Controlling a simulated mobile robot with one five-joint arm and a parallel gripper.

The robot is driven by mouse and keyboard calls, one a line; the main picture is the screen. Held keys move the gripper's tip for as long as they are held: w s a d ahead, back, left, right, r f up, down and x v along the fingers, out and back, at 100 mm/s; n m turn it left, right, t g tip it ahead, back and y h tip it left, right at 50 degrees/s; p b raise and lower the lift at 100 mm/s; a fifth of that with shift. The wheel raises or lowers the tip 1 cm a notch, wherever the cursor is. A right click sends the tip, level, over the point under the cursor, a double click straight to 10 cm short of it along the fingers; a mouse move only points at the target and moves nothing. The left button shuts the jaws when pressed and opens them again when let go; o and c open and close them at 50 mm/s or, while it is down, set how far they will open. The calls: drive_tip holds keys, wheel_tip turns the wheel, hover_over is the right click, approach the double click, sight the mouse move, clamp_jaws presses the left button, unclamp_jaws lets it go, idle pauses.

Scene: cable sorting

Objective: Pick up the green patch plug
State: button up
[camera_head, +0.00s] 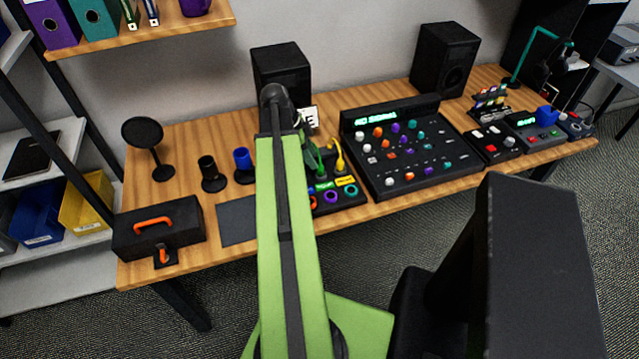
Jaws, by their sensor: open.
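The green patch plug (314,160) stands with a green cable on the small dark patch panel (349,202), just right of my green arm. Its left side is close to the arm's outline and partly hidden, so I cannot tell exactly how it is seated. A yellow plug (341,163) with a yellow cable stands to its right on the same panel. Coloured ring sockets show along the panel's front. My arm reaches up the middle of the picture to a dark joint above the table. My gripper is hidden behind the arm, and its fingertips do not show.
A large mixer (408,178) stands right of the panel. Left are a dark mat (236,222), a blue cup-like holder (243,160), a black holder (211,172) and a toolbox (150,228) with an orange handle. Two speakers stand behind, one at left (281,66), one at right (444,60).

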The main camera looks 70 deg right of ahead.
sight(320, 172)
drive_tip(key=shift+s+f, duration=0.1)
drive_tip(key=shift+f, duration=0.1)
drive_tip(key=b+x, duration=0.4)
drive_tip(key=x, duration=0.1)
drive_tip(key=shift+s+a+f+b, duration=0.1)
drive_tip(key=shift+s+b, duration=0.1)
drive_tip(key=shift+b, duration=0.1)
clamp_jaws()
